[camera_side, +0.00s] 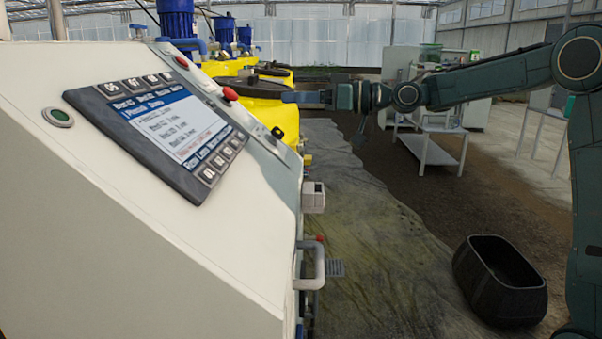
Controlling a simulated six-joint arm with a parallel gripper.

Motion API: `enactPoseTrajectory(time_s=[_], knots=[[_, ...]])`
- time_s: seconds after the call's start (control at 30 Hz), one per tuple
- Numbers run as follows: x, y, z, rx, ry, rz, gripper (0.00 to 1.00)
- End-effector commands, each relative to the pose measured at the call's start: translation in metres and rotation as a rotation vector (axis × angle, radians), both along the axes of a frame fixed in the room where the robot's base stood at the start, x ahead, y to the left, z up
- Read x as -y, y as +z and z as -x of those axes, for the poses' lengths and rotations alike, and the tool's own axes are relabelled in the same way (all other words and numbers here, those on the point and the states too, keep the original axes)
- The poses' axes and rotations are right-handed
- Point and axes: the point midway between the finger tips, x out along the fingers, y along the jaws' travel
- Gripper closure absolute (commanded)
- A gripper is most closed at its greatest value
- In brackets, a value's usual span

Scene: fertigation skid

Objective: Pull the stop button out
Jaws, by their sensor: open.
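Two red knobs sit on the sloped face of the pale control cabinet (130,230): a near red button (230,94) to the right of the screen, and a farther red button (181,62) near the cabinet's top edge. I cannot tell for certain which one is the stop button, or whether either is pressed in. My gripper (288,97) is open and points left toward the cabinet, right of the near red button and apart from it in the picture. Its fingers overlap in this side view, and nothing shows between them.
A display panel (165,130) with keys fills the cabinet's face, with a green button (58,116) left of it. Yellow tanks (275,115) with blue motors (177,20) stand behind. A handle (315,268) juts from the cabinet's right side. A black tub (500,280) is on the floor.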

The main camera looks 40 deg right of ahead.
Motion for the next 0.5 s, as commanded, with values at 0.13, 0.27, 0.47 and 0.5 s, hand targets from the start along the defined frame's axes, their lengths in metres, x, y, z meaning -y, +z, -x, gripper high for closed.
enactPoseTrajectory(time_s=[0.13, 0.27, 0.47, 0.5], knots=[[0.0059, 0.0026, -0.0066, 0.027, 0.006, -0.026, 0.45], [0.0063, 0.0033, -0.0073, 0.031, 0.006, -0.031, 0.45], [0.0038, 0.0031, -0.0103, 0.03, 0.007, -0.029, 0.45], [0.0025, 0.0031, -0.0119, 0.03, 0.007, -0.029, 0.45]])
